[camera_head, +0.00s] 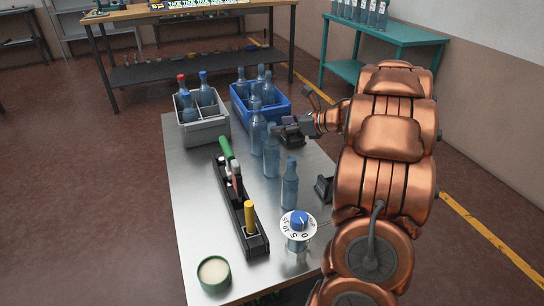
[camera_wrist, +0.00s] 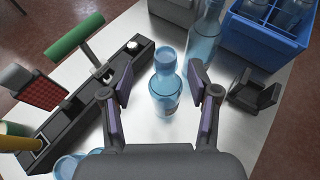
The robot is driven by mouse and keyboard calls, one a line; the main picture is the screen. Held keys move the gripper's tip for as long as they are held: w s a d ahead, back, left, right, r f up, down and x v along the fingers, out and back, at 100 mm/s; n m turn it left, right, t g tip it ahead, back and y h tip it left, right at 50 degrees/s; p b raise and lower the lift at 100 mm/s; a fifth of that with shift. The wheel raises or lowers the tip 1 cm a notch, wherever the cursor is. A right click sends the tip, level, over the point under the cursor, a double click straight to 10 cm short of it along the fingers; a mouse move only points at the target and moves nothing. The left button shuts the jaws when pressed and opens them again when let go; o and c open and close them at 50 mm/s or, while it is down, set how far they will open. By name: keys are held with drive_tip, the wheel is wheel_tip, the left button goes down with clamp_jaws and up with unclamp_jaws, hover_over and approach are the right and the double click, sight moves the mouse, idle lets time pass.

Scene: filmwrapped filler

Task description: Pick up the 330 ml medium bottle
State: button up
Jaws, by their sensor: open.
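Several clear blue bottles stand upright in a row on the metal table (camera_head: 190,262). The middle bottle (camera_head: 271,158) stands between a farther bottle (camera_head: 257,138) and a nearer one (camera_head: 290,190). I cannot read any volume on them. My gripper (camera_head: 282,129) reaches in from the right beside the row. In the wrist view, my open gripper (camera_wrist: 161,72) has one finger on each side of an upright bottle (camera_wrist: 163,98), with visible gaps. That bottle appears to be the middle one. A taller bottle (camera_wrist: 205,40) stands just beyond it.
A grey crate (camera_head: 205,133) and a blue crate (camera_head: 281,112) hold bottles at the table's far end. A black tool rack (camera_head: 255,243) with upright tools runs along the left of the row.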

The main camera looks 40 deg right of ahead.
sight(272, 124)
drive_tip(key=shift+d+x, duration=0.15)
drive_tip(key=shift+x, duration=1.1)
drive_tip(key=shift+d+x, duration=0.2)
drive_tip(key=shift+x, duration=1.1)
drive_tip(key=shift+f, duration=0.1)
clamp_jaws()
